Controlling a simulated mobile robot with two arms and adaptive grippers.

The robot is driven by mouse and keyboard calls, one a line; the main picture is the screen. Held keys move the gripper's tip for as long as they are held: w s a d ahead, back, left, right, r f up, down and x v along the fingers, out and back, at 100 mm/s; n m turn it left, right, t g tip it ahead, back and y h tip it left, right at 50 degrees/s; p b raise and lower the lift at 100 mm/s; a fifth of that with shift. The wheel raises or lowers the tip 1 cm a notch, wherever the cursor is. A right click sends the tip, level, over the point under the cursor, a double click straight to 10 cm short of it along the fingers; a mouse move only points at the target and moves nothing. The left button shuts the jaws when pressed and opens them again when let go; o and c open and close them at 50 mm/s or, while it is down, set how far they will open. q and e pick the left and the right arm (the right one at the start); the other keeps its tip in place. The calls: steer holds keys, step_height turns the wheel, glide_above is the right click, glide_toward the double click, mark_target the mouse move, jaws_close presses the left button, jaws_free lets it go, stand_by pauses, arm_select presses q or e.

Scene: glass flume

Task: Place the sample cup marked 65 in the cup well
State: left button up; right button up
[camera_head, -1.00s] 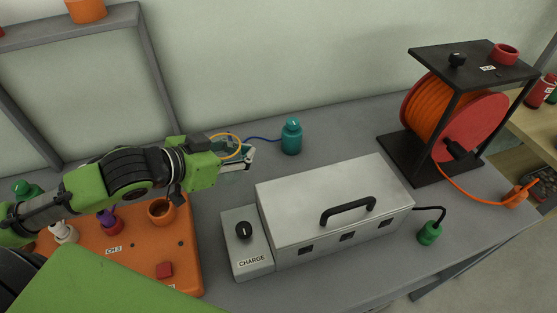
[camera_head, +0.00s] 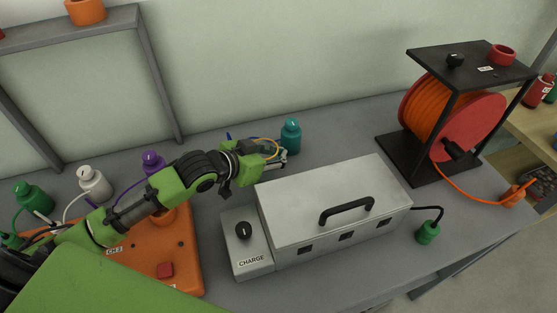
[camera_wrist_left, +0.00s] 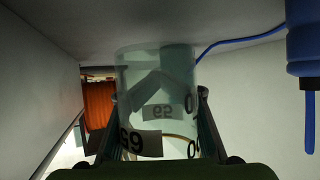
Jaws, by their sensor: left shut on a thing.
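My left gripper (camera_head: 284,158) is over the grey bench, just in front of a teal bottle and behind the metal box. In the left wrist view the gripper (camera_wrist_left: 157,105) is shut on a clear cup (camera_wrist_left: 155,75). The cup's label shows 65, partly reversed and upside down through the wall. The cup is hard to make out in the head view. An orange round socket (camera_head: 168,216) on the orange block (camera_head: 184,262) is partly hidden by my left arm. I cannot tell for sure that it is the cup well. My right gripper is out of view.
The teal bottle (camera_head: 291,136) stands close beyond the gripper; a blue bottle (camera_wrist_left: 303,45) shows in the wrist view. A handled metal box (camera_head: 290,215) and CHARGE unit (camera_head: 246,250) stand in front. White (camera_head: 94,184) and purple (camera_head: 152,162) bottles stand left; a cable reel (camera_head: 470,125) stands right.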

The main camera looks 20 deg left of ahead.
arm_select(q)
step_height(320, 180, down, 3)
steer(key=shift+r, duration=0.1)
steer(key=o, duration=1.4)
steer(key=shift+o, duration=0.2)
